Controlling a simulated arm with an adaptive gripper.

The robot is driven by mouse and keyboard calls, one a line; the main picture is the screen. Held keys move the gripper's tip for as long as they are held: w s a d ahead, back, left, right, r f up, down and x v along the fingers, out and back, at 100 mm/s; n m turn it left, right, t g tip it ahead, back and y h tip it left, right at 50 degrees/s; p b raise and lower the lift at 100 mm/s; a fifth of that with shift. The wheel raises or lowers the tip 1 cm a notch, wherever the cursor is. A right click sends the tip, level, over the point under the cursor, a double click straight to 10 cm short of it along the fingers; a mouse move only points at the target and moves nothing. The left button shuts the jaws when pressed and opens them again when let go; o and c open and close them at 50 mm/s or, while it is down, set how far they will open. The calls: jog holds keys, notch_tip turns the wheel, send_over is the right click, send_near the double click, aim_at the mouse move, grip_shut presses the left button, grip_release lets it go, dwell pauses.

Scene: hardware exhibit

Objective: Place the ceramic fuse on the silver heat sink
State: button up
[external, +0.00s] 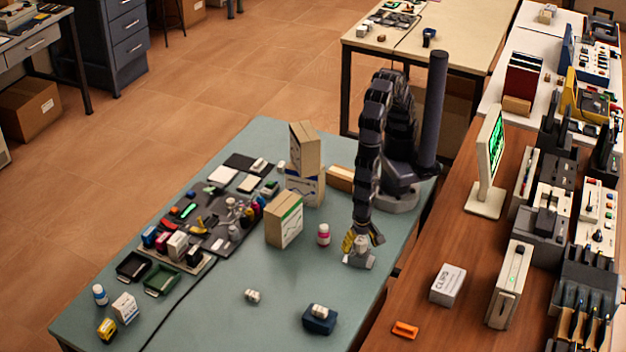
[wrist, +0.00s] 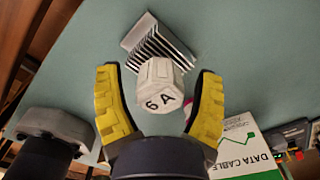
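The white ceramic fuse (wrist: 160,85), marked "6 A", sits between my gripper's yellow fingers in the wrist view. My gripper (wrist: 160,88) is open, with a gap between each fingertip and the fuse. The silver finned heat sink (wrist: 150,32) shows directly behind the fuse, which hides part of it. In the external view my gripper (external: 357,246) points down at the heat sink (external: 356,262) near the table's right edge. The fuse is at or just above the heat sink; I cannot clearly tell contact.
A data cable box (external: 284,222) and a pink-and-white bottle (external: 323,235) stand left of my gripper. A small white piece (external: 252,296) and a blue block with a white top (external: 319,318) are nearer the front. The table between them is clear.

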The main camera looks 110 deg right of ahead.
aim_at(361, 240)
notch_tip(361, 240, up, 12)
jog(key=shift+r, duration=0.15)
dwell(0.7)
jog(key=s+d+r+n, duration=0.3)
jog(key=d+r+n, duration=0.1)
jog(key=d+n, duration=0.2)
jog(key=s+d+r+n+g, duration=0.1)
jog(key=s+d+r+n, duration=0.2)
jog(key=d, duration=0.6)
jog(key=s+d+r+n, duration=0.4)
jog(key=d+r+n, duration=0.2)
jog(key=n, duration=0.3)
jog(key=shift+d+r+g, duration=0.3)
jog(key=shift+d+r, duration=0.1)
jog(key=shift+d, duration=0.5)
